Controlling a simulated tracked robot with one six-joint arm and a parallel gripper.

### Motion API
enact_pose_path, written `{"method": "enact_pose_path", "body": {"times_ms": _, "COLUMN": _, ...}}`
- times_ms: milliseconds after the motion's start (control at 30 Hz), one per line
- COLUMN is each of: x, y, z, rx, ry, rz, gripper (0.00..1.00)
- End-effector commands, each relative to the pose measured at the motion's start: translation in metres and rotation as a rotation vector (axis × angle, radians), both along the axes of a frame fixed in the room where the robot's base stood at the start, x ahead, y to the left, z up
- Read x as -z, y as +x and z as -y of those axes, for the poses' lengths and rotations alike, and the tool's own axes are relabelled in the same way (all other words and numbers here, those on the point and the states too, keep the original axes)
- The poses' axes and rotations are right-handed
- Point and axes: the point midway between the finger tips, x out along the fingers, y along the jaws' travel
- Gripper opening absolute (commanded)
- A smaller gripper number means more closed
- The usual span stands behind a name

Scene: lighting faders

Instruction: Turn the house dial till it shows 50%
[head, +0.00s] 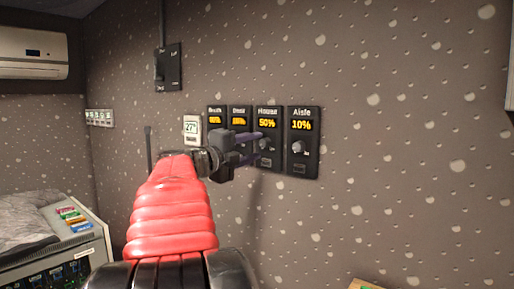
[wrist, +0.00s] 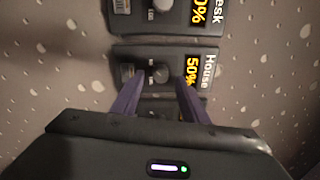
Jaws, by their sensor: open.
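The house panel (head: 268,123) is a dark box on the wall, third in a row, and its display reads 50% in yellow. It shows sideways in the wrist view (wrist: 148,54), with "House" and 50% at its right end. The house dial (wrist: 160,75) is a small dark round knob below the display. My gripper (wrist: 160,80) is open, its two purple fingers pointing at the panel. In the wrist view the dial appears between the fingertips, with a gap on each side. In the head view my gripper (head: 257,145) partly covers the dial.
The aisle panel (head: 304,165), reading 10%, is just to the right. The desk panel (wrist: 185,18) and booth panel (head: 215,109) are to the left. A small 27° display (head: 192,129) and a wall switch box (head: 168,66) are farther left. Bare wall lies right of the row.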

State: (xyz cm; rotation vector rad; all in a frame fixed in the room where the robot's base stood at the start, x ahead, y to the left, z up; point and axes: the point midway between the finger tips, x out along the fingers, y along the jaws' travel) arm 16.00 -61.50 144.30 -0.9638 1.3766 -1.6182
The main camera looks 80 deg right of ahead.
Motion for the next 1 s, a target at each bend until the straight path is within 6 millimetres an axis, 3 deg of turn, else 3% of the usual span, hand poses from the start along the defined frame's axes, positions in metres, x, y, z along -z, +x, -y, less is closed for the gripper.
{"method": "enact_pose_path", "body": {"times_ms": 600, "x": 0.007, "y": 0.04, "z": -0.091, "rx": -0.002, "ry": 0.001, "rz": -0.001, "gripper": 0.4}}
{"method": "enact_pose_path", "body": {"times_ms": 1000, "x": 0.009, "y": 0.046, "z": -0.106, "rx": 0.001, "ry": 0.002, "rz": 0.0, "gripper": 0.4}}
